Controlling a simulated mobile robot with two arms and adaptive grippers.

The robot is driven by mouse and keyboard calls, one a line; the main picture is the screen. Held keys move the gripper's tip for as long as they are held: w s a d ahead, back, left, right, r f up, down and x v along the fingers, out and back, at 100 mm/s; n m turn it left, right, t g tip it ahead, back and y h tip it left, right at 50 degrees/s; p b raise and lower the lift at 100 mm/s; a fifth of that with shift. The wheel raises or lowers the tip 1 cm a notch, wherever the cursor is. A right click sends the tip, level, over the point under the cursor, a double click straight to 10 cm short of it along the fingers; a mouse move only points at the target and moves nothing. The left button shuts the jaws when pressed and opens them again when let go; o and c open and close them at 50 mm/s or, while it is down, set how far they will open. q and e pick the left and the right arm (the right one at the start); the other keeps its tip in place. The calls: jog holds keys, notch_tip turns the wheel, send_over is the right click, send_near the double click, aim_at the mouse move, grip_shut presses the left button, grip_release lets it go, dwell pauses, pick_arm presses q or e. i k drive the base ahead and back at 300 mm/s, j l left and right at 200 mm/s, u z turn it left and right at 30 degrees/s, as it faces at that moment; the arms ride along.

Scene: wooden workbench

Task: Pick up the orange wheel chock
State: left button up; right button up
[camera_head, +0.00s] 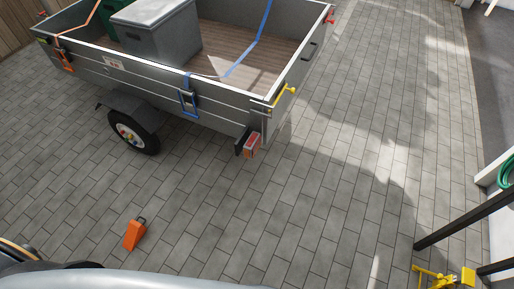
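The orange wheel chock (134,236) lies on the grey block paving at the lower left. It has a sloped orange body and a dark part, like a handle, at its upper end. It stands apart from the trailer wheel (134,133), on bare paving. Neither of my grippers can be seen in the head view, so I cannot tell how they stand relative to the chock.
A grey flatbed trailer (150,72) with a grey box (160,35) and straps fills the upper left. A yellow item (466,276) and dark bars (465,218) are at the lower right. A green coiled hose (506,172) is at the right edge. The middle paving is clear.

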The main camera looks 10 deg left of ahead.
aim_at(136, 230)
jog(key=i+l+u, duration=0.15)
jog(key=i+l, duration=0.6)
jog(key=i, duration=0.2)
jog(key=i+l+u, duration=0.2)
jog(key=i+l, duration=0.65)
jog(key=i+l+u, duration=0.15)
jog(key=i+l, duration=0.7)
jog(key=l, duration=0.2)
jog(key=u, duration=3.25)
jog(key=i+j+u, duration=0.15)
jog(key=u, duration=0.2)
jog(key=i+u, duration=0.4)
jog(key=i+j, duration=0.15)
jog(key=i, duration=1)
